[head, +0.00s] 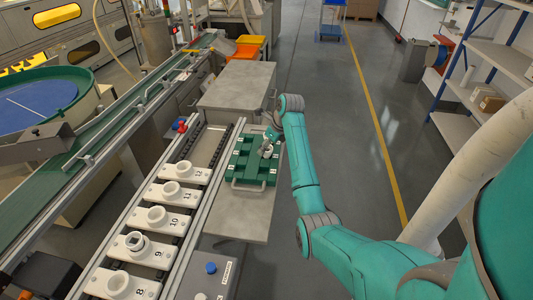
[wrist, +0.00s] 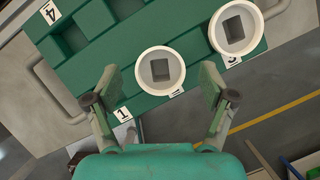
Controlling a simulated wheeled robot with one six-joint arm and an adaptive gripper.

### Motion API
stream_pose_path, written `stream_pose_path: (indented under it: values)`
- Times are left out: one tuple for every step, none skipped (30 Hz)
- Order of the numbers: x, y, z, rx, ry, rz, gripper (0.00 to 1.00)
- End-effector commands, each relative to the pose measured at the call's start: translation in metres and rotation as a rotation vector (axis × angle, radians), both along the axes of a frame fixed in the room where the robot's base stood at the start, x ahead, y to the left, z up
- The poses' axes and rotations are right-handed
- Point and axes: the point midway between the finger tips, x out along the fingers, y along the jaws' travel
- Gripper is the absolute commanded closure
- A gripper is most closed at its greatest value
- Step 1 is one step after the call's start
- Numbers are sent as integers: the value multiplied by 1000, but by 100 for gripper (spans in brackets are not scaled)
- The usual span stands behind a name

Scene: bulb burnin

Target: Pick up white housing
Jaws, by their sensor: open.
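In the wrist view a round white housing (wrist: 160,70) with a dark rectangular opening sits upright in the green tray, between and slightly ahead of my gripper's fingertips. A second white housing (wrist: 235,29) sits in the tray further right. My gripper (wrist: 159,86) is open, with one finger on each side of the nearer housing and nothing held; I cannot tell whether either finger touches it. In the head view my gripper (head: 267,146) is over the green tray (head: 240,168) and hides part of it, so the housings there are hard to make out.
The tray lies on a grey bench (head: 237,222) and has a metal handle. A grey cabinet top (head: 238,86) lies behind.

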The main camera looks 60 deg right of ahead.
Motion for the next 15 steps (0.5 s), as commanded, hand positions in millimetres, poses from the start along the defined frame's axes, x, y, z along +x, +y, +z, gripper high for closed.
stream_pose_path:
  values:
    - [2, 0, -6, 2, 2, 1, 17]
    - [3, 0, -9, 1, 1, 0, 17]
    - [5, 0, -12, 1, 1, -1, 17]
    - [5, 0, -14, 1, 1, -1, 17]
    - [6, 0, -16, 1, 1, 0, 17]
    - [7, 0, -17, 0, 0, 0, 17]
    - [7, 0, -17, 0, 0, 0, 17]
    - [7, 0, -17, 0, 0, 0, 17]
    - [7, 0, -17, 0, 0, 0, 17]
    - [7, 0, -17, 0, 0, 0, 17]
    - [7, 0, -17, 0, 0, 0, 17]
    - [7, 0, -17, 0, 0, 0, 17]
    - [7, 0, -17, 0, 0, 0, 19]
    - [7, 0, -17, 0, 0, 0, 27]
    - [7, 0, -17, 0, 0, 0, 37]
